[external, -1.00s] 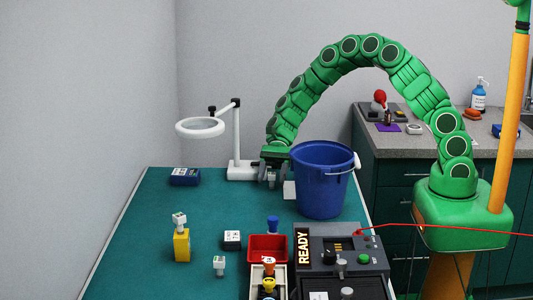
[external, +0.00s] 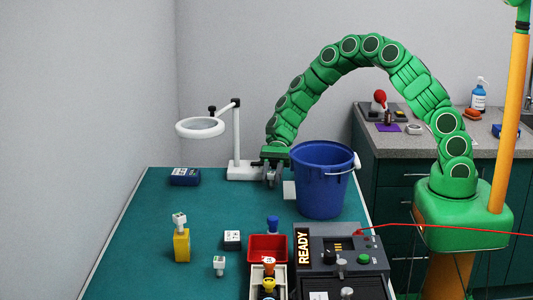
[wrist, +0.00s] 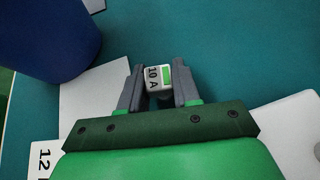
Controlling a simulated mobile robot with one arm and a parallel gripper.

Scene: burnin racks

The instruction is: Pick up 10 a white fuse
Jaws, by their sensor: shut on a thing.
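A white fuse (wrist: 158,77) marked "10 A" with a green patch is between the two grey fingers of my gripper (wrist: 159,85) in the wrist view. The fingers are shut on its sides. In the external view my gripper (external: 272,174) is low over the back of the green table, between the magnifier lamp and the blue bucket. The fuse itself is hard to make out there.
The blue bucket (external: 322,185) stands close to the right of my gripper. The white lamp base (external: 242,171) is close to the left. A blue box (external: 185,177), a yellow block (external: 181,246), a red bin (external: 267,247) and a grey READY device (external: 330,262) stand on the table (external: 225,205).

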